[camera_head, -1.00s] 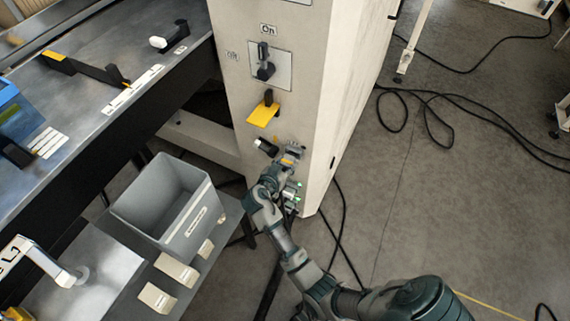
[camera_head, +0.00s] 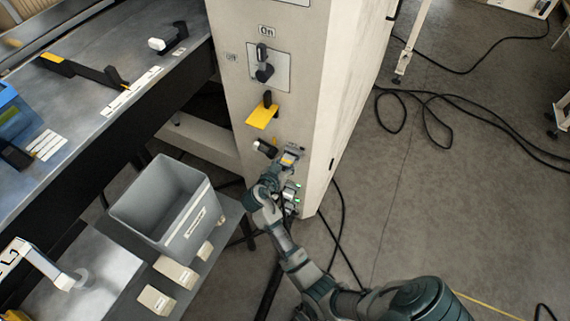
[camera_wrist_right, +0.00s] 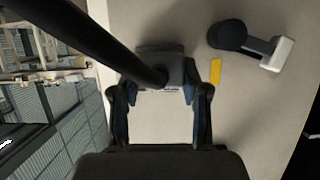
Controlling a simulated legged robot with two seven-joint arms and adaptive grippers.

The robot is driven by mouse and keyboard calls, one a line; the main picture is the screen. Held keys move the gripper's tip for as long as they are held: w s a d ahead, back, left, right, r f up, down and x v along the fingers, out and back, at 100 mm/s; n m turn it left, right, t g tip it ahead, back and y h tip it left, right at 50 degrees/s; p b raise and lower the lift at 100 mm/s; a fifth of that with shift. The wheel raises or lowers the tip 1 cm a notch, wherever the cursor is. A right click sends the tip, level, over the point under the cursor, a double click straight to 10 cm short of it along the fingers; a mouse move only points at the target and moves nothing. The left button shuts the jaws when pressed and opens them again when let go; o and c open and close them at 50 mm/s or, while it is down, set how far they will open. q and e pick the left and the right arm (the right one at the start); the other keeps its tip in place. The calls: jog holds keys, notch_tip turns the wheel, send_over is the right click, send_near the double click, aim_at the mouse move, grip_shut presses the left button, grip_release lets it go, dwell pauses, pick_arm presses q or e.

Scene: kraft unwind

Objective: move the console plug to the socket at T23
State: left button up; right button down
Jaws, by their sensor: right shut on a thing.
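My right gripper (camera_head: 281,168) is at the lower front of the beige cabinet (camera_head: 290,100). In the right wrist view its two fingers (camera_wrist_right: 158,98) are closed on the sides of a grey plug (camera_wrist_right: 178,70) with a thick black cable (camera_wrist_right: 95,38). The plug is at or very close to the cabinet face; I cannot tell whether it is seated. In the head view a grey fitting with a yellow mark (camera_head: 291,156) shows just above the gripper. Below are connectors with a green light (camera_head: 291,193). No T23 label is readable. My left gripper is out of view.
A black-and-white handle (camera_head: 265,147) sticks out just left of the gripper and shows in the wrist view (camera_wrist_right: 250,42). Above it are a yellow plate (camera_head: 262,116) and a switch panel (camera_head: 268,68). A grey bin (camera_head: 165,205) stands left. Cables (camera_head: 430,105) lie on the floor.

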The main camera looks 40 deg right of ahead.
jog(key=c, duration=0.5)
grip_release()
jog(key=shift+d, duration=0.1)
jog(key=shift+a+r, duration=0.1)
jog(key=shift+a, duration=0.15)
jog(key=v, duration=1.1)
jog(key=shift+a, duration=0.2)
jog(key=shift+s, duration=0.1)
